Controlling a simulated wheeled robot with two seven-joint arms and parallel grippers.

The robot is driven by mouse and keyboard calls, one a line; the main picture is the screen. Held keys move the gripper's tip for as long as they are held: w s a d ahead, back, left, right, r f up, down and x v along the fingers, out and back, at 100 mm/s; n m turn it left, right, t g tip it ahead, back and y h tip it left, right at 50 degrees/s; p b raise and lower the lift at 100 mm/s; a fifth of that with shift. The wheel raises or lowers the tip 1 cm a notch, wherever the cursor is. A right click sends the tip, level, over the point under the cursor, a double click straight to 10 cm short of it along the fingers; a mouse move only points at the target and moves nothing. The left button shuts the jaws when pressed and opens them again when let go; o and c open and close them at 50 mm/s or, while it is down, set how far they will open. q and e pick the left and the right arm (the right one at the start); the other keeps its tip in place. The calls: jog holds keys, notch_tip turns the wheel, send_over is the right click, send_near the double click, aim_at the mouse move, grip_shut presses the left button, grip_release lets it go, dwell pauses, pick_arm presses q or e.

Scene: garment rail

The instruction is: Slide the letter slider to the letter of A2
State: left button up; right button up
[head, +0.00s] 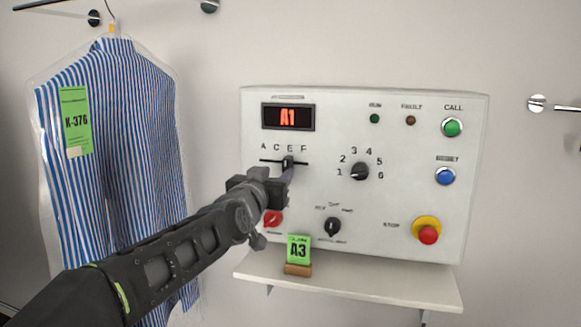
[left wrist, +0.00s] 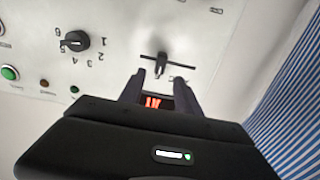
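The letter slider (head: 288,162) is a small dark knob on a horizontal slot under the letters A, C, E, F. It appears below E. The red display (head: 287,117) reads A1. My left gripper (head: 286,177) is just in front of the panel at the slider. In the left wrist view, its two fingers (left wrist: 164,79) are apart, with the slider knob (left wrist: 160,66) in the gap near the tips. I cannot tell whether either finger touches it. Part of the lit display shows between the fingers. My right gripper is not in view.
The panel (head: 400,210) also has a number dial (head: 360,171), a lower knob (head: 333,226), green, blue and red buttons. A green A3 card (head: 298,249) stands on the shelf (head: 380,289) below. A bagged striped shirt (head: 115,140) hangs at left.

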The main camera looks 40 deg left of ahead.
aim_at(285, 165)
pick_arm(q)
jog(key=shift+p+x, duration=1.1)
jog(key=shift+x, duration=2.85)
jog(key=shift+s, duration=0.1)
grip_shut()
